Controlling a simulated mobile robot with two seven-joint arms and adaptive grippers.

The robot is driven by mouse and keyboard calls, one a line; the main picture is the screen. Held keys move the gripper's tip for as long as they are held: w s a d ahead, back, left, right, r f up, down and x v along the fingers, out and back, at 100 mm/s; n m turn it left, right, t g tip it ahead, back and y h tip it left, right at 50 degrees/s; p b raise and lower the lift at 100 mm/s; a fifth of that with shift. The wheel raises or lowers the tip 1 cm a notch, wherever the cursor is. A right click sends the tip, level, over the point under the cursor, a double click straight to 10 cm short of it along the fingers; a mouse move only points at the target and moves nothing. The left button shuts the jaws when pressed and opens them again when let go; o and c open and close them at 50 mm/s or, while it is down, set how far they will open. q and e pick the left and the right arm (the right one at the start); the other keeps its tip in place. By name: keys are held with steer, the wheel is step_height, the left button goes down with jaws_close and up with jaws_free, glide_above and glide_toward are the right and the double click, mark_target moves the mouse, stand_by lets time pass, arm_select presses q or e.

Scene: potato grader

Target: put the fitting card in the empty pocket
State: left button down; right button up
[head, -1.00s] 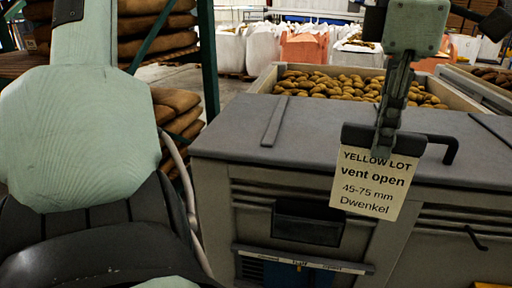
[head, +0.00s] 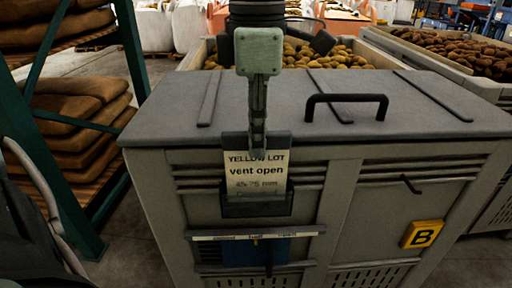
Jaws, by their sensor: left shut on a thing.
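The card (head: 256,171) is pale with dark print, reading "YELLOW LOT", "vent open" and a size line. It hangs upright below a dark top bar. My left gripper (head: 257,148) comes down from above and is shut on the card's top. The dark pocket (head: 256,208) is on the front of the grey box. The card's lower lines look dim and partly covered at the pocket, so its lower part appears to be inside. How deep it sits I cannot tell. My right gripper is not in view.
The grey box lid (head: 440,105) carries a black handle (head: 346,98). Below the pocket is a labelled vent strip (head: 255,234). A yellow "B" plate (head: 422,234) is at the right. A green rack post (head: 133,50) and stacked sacks (head: 75,125) stand left.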

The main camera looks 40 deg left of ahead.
arm_select(q)
step_height(320, 180, down, 3)
steer(key=shift+r, duration=0.2)
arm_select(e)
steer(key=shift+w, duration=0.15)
arm_select(q)
steer(key=shift+f, duration=0.1)
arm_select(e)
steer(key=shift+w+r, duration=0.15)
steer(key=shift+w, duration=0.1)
